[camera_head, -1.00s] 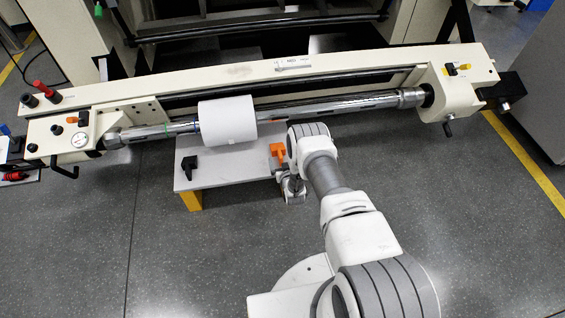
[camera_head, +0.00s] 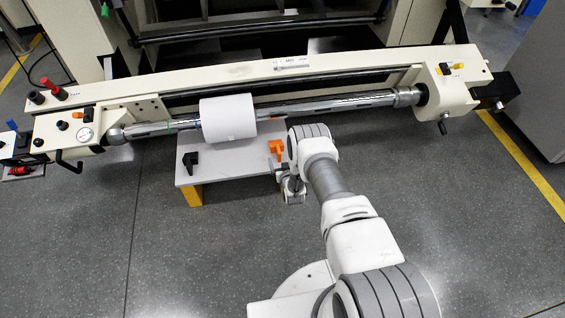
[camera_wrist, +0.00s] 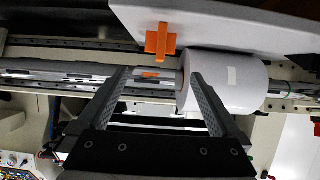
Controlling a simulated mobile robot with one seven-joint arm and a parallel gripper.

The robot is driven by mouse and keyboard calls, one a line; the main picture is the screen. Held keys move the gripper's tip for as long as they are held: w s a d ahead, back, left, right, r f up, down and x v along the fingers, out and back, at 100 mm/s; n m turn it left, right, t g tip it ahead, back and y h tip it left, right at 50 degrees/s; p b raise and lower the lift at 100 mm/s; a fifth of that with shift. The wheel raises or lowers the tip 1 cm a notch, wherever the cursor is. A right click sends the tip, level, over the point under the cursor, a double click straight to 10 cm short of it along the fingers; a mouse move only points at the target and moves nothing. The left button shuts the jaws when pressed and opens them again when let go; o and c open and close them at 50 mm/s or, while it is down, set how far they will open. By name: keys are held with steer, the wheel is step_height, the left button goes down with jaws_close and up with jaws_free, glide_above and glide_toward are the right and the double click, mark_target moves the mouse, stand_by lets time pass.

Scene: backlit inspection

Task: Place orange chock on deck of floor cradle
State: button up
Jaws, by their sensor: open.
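The orange chock (camera_head: 276,147) stands on the grey deck of the floor cradle (camera_head: 226,170), near its right end. It also shows in the wrist view (camera_wrist: 160,42), at the edge of the pale deck (camera_wrist: 225,30). My gripper (camera_head: 293,189) is beside the deck's right end in the head view, partly hidden by my arm. In the wrist view my gripper (camera_wrist: 158,78) is open. Its two black fingers are spread with nothing held between them, and the chock is beyond the fingertips, apart from them.
A white roll (camera_head: 228,119) sits on a chrome shaft (camera_head: 330,106) behind the deck, close to the chock. A black chock (camera_head: 190,160) stands at the deck's left end. The long cream machine frame (camera_head: 240,72) spans the back. Grey floor (camera_head: 90,230) in front is clear.

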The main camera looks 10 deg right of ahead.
steer(key=w+r+g, duration=0.1)
steer(key=w+r, duration=0.3)
steer(key=r, duration=0.7)
steer(key=w+r+g, duration=0.1)
steer(key=w+r, duration=0.2)
steer(key=r, duration=0.9)
steer(key=s+r+g, duration=0.1)
steer(key=s+r, duration=0.4)
steer(key=r, duration=0.4)
steer(key=s+r+g, duration=0.1)
steer(key=s+r, duration=0.3)
steer(key=r, duration=0.6)
steer(key=s+r+g, duration=0.1)
steer(key=s+r, duration=0.4)
steer(key=r, duration=0.4)
steer(key=s+r+g, duration=0.1)
steer(key=s+r, duration=0.2)
steer(key=s, duration=1.4)
steer(key=s+r+g, duration=0.2)
steer(key=s+r, duration=0.2)
steer(key=s, duration=1.3)
steer(key=shift+d, duration=0.1)
